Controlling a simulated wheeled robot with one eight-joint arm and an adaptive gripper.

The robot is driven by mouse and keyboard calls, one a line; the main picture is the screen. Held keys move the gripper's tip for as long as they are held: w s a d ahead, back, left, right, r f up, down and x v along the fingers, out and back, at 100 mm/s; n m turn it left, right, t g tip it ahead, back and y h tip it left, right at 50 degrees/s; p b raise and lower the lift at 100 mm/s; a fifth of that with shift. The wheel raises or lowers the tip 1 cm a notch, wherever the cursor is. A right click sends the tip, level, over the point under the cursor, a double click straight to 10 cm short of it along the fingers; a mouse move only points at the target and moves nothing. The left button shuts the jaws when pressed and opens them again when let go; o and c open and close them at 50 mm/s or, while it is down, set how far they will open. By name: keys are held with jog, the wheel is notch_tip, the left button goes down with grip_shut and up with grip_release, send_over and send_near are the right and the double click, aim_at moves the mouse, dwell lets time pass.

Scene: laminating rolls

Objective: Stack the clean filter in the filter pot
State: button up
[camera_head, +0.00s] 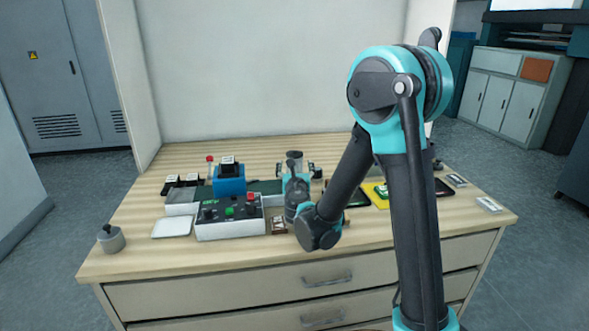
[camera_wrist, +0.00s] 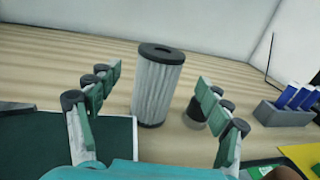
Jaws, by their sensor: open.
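A pleated grey-white cylindrical filter (camera_wrist: 158,90) with a dark, holed top stands upright in the wrist view. My gripper (camera_wrist: 158,84) is open, its green-padded fingers spread to the left and right of the filter, with visible gaps on both sides. In the head view my gripper (camera_head: 297,176) is low over the middle of the table, and my arm hides part of that area. I cannot surely pick out the filter pot; a small grey round pot with a dark knob (camera_head: 111,239) stands at the table's front left corner.
A control box (camera_head: 230,219) with colored buttons and a blue block (camera_head: 229,181) stand left of my gripper. A dark-topped jar (camera_wrist: 196,110) is behind my right finger. A grey holder with blue items (camera_wrist: 284,114) stands farther right. Bare wood lies behind the filter.

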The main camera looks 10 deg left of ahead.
jog(key=shift+w+a+r, duration=0.15)
jog(key=shift+w+a, duration=0.05)
jog(key=shift+w, duration=1.15)
jog(key=shift+w+a+r, duration=0.1)
jog(key=shift+w+a, duration=0.05)
jog(key=shift+w, duration=1.2)
jog(key=c, duration=1.4)
notch_tip(320, 180, up, 20)
